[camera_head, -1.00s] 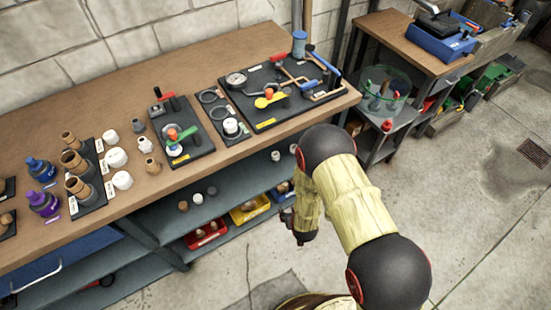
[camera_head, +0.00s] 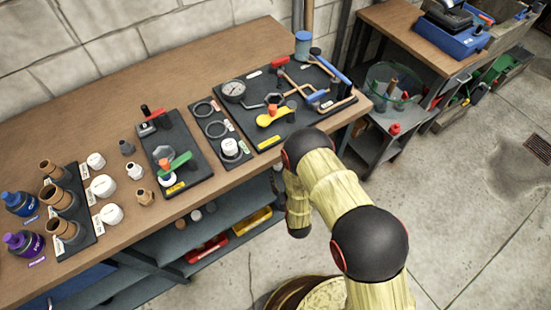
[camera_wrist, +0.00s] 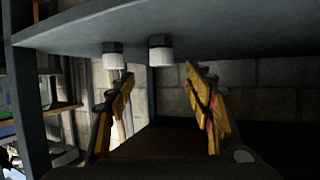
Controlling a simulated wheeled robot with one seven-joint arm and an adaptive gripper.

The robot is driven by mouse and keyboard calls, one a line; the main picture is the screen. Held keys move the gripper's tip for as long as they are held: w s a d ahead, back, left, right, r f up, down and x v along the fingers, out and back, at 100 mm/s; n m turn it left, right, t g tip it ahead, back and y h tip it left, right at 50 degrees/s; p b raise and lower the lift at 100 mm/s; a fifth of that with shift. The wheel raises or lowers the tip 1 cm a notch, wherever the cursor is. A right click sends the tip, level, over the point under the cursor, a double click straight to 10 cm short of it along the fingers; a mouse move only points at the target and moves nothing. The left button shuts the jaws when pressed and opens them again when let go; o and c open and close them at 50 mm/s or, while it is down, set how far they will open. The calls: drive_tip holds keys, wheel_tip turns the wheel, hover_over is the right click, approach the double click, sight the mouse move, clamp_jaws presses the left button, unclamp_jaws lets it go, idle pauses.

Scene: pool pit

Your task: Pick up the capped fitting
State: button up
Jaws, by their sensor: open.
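In the wrist view two fittings with dark collars and white caps sit against a grey shelf board (camera_wrist: 230,35): a left capped fitting (camera_wrist: 113,58) and a right capped fitting (camera_wrist: 161,52). Their white ends point down in that picture, which may be upside down. I cannot tell which one the task means. My gripper (camera_wrist: 160,75) is open and empty, its yellow-padded fingers apart. The right fitting lies in line with the gap between the fingers, apparently beyond the tips; the left one is near the left finger's line. In the head view my arm hides the gripper.
The workbench (camera_head: 135,75) carries fittings, bottles and tool boards. Below it, a shelf holds small fittings (camera_head: 196,214), a red bin (camera_head: 207,249) and a yellow bin (camera_head: 252,221). A side table (camera_head: 395,30) stands at the right.

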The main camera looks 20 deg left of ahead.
sight(278, 166)
drive_tip(key=b+x, duration=0.3)
drive_tip(key=x, duration=0.3)
drive_tip(key=shift+w+a+f, duration=0.2)
drive_tip(key=shift+a+f, duration=0.1)
drive_tip(key=shift+w+a+b, duration=0.2)
drive_tip(key=shift+w+b, duration=0.2)
drive_tip(key=shift+w, duration=0.05)
drive_tip(key=c, duration=0.3)
drive_tip(key=c, duration=1)
